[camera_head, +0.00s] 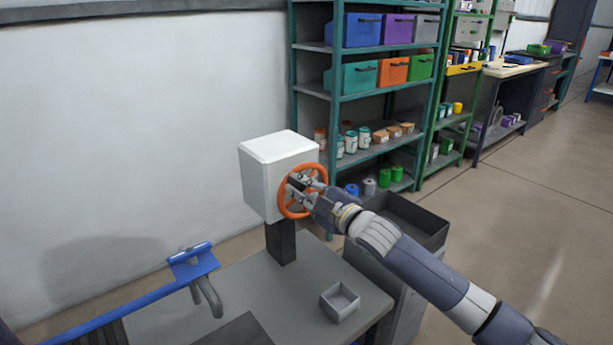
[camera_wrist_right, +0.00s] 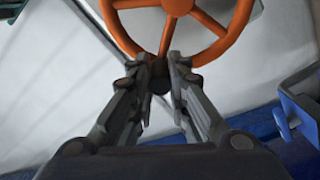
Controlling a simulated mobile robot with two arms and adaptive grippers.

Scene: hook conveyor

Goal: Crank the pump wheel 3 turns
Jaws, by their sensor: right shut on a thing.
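The pump wheel (camera_head: 282,196) is an orange spoked ring on the right-hand face of a white box (camera_head: 268,165), which stands on a dark post on the grey table. In the right wrist view the wheel (camera_wrist_right: 178,5) fills the top, with its hub near the upper edge. My right gripper (camera_head: 298,184) is at the wheel's front. In the right wrist view its fingertips (camera_wrist_right: 165,70) close around a small dark handle (camera_wrist_right: 158,72) at the rim. The fingers partly hide the handle and part of the wheel. My left gripper is not in view.
A small grey open box (camera_head: 340,302) stands on the table (camera_head: 255,290). A blue rail (camera_head: 125,308) with a grey hook is at the left. A dark open tray (camera_head: 428,232) lies behind my right arm. Shelves (camera_head: 335,120) with bins and jars stand behind.

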